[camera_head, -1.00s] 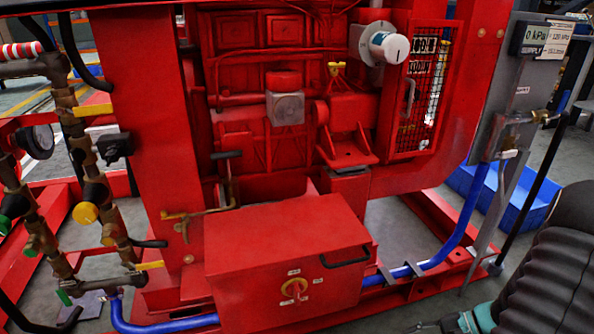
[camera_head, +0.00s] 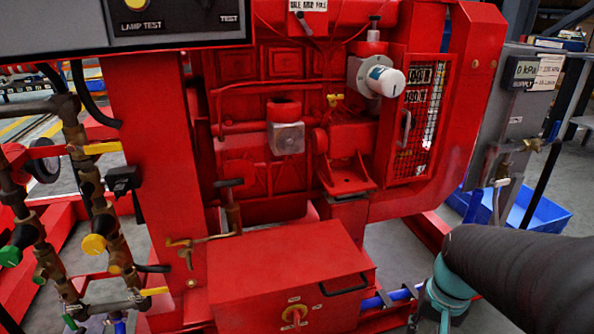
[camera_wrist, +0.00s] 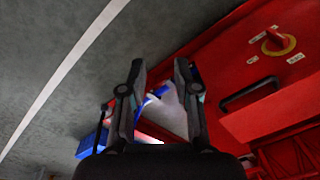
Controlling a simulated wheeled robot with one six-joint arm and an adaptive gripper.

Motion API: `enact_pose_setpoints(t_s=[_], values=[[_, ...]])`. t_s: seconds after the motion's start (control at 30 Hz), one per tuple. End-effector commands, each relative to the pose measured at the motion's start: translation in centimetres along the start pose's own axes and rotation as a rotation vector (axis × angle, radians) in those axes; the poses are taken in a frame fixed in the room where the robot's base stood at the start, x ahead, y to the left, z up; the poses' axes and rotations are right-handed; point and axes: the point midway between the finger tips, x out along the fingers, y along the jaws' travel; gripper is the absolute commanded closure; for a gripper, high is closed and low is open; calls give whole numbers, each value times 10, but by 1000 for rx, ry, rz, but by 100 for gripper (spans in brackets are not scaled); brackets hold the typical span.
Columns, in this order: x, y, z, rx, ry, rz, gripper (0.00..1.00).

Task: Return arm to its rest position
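My arm, with a black sleeve and a teal wrist joint, reaches in from the right edge of the head view, in front of the red pumpset (camera_head: 340,230). In the wrist view my gripper (camera_wrist: 160,68) shows two dark fingers standing apart with nothing held between them. Beyond the gap are pale floor and a piece of blue hose (camera_wrist: 153,99). The red box (camera_head: 290,270) with a yellow rotary switch (camera_head: 294,313) and a black handle is left of my wrist. The switch also shows in the wrist view (camera_wrist: 278,42). In the head view the fingertips cannot be made out.
Brown pipes with coloured valves (camera_head: 95,215) stand on the left. A grey control panel (camera_head: 130,28) overhangs the top left. Open grey floor (camera_wrist: 50,50) shows in the wrist view.

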Motion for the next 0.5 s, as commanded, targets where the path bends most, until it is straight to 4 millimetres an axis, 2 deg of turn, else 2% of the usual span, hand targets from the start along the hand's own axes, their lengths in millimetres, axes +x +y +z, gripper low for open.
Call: enact_pose_setpoints(t_s=[0.03, 0.1, 0.5], values=[[-18, -6, 4, -45, 47, 12, 69], [-36, -12, 10, -100, 103, 26, 69], [-128, -55, 49, -332, 391, -11, 69]])
